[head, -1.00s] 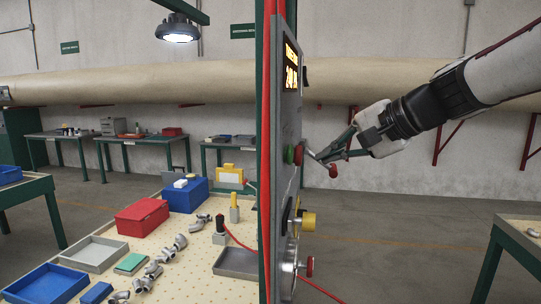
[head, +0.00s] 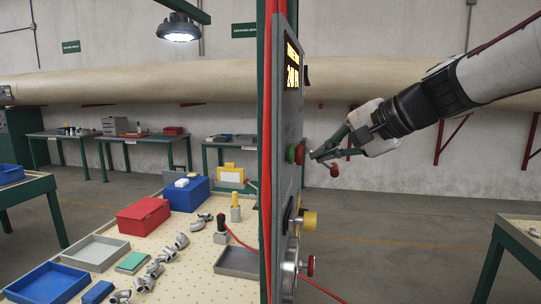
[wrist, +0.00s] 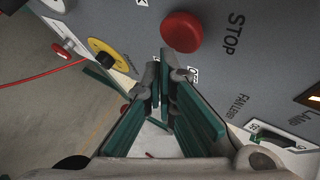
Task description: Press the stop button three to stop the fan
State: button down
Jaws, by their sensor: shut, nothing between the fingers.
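The control panel (head: 284,195) stands nearly edge-on in the head view. In the wrist view the round red stop button (wrist: 181,32) sits beside the word STOP. My gripper (head: 313,155) is shut and empty, its tips just right of the red button in the head view. In the wrist view my gripper's tips (wrist: 163,82) lie below the button and do not cover it. Contact with the panel cannot be told. I cannot identify the fan.
A yellow-ringed dial (wrist: 107,51) and a fan-label switch (wrist: 270,141) are on the panel. A small red knob (head: 334,170) shows below my gripper. A bench (head: 190,260) with trays, boxes and metal fittings is left of the panel.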

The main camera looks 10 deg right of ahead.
dwell(0.7)
jog(key=shift+w+a, duration=0.1)
jog(key=shift+a, duration=0.35)
jog(key=shift+w+a, duration=0.15)
jog(key=shift+a, duration=0.3)
dwell(0.9)
jog(key=shift+s+d, duration=0.3)
jog(key=shift+d, duration=0.55)
jog(key=d, duration=0.1)
jog(key=s+d, duration=0.1)
jog(key=d, duration=0.2)
jog(key=shift+s+d+b, duration=0.25)
jog(key=shift+d+b, duration=0.15)
dwell(0.4)
